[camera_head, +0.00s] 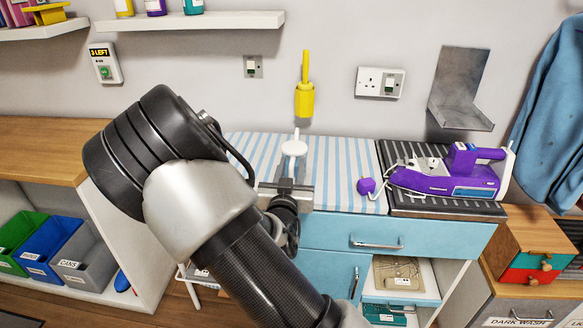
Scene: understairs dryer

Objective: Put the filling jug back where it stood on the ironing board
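A small white object (294,148), which looks like the filling jug, shows just beyond my gripper, with a narrow part pointing up. My gripper (288,183) is over the blue-and-white striped ironing board (345,170), seen from behind. The white object lines up with the fingertips, but the fingers are small and partly hidden, so I cannot tell whether they grip it. I also cannot tell whether the white object touches the board. My arm hides the board's front left part.
A purple iron (445,178) stands on a dark ribbed rest (455,208) at the board's right, with a purple ball-like piece (366,186) beside it. A yellow holder (304,100) is on the wall behind. A metal bracket (460,95) is at right.

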